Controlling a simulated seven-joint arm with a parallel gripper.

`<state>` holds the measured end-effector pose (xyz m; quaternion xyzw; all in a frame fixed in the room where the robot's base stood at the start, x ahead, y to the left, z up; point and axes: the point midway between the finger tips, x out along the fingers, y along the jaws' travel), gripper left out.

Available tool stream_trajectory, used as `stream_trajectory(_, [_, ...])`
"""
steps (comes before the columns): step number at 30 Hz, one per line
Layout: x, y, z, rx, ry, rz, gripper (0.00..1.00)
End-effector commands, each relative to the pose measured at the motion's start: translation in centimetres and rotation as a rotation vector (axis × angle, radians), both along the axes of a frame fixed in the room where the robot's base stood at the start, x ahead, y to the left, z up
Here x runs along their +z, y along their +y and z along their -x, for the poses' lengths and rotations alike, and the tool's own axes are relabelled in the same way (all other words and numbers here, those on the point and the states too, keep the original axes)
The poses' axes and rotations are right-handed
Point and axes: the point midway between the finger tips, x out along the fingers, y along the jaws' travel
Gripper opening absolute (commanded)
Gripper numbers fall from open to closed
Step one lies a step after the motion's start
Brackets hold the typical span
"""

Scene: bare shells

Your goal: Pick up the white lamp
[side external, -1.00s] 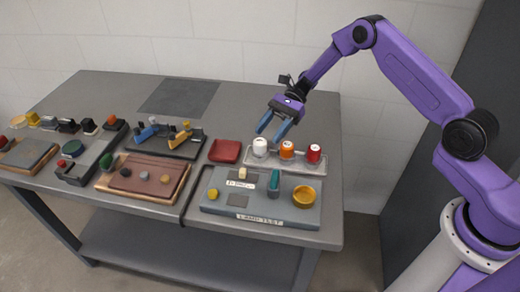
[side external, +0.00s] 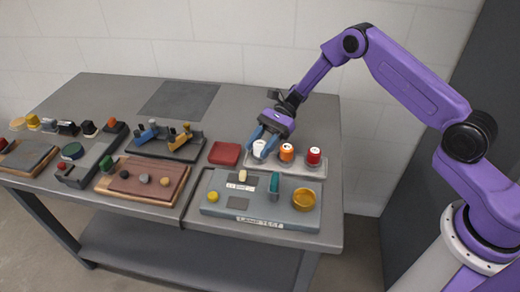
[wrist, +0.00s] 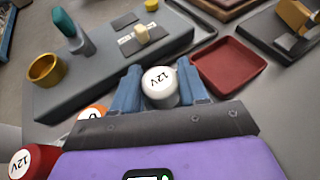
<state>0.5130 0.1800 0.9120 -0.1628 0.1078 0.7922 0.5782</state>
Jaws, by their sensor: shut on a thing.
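The white lamp (side external: 259,149) is at the left end of the pale lamp tray (side external: 309,170). In the wrist view the white lamp (wrist: 160,84) shows its top, marked 12V, between the two blue fingers. My gripper (side external: 262,145) is shut on it, with a finger on either side. My gripper also shows in the wrist view (wrist: 160,88). The lamp's lower part is hidden by the fingers and my gripper's body, so I cannot tell whether it is clear of the tray.
An orange lamp (side external: 286,152) and a red lamp (side external: 313,156) stand to the right on the same tray. A red dish (side external: 224,154) lies to the left. In front is a grey-blue test board (side external: 225,208) with a yellow cup (side external: 304,199) and a teal-topped post (side external: 274,184).

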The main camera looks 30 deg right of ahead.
Motion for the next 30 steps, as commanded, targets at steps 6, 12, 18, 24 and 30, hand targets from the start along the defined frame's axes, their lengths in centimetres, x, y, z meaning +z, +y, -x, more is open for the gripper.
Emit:
stream_trajectory(6, [0.7,0.0,-0.1,0.000,-0.002,-0.001,0.12])
stream_trajectory(12, [3.0,0.0,-0.1,0.001,-0.004,-0.001,0.12])
stream_trajectory(18, [5.9,-0.8,2.1,-0.001,-0.002,-0.001,0.12])
stream_trajectory(24, [8.9,-1.7,4.5,-0.001,-0.002,0.000,0.12])
stream_trajectory(30, [10.6,-2.8,7.9,-0.001,0.001,0.000,0.12])
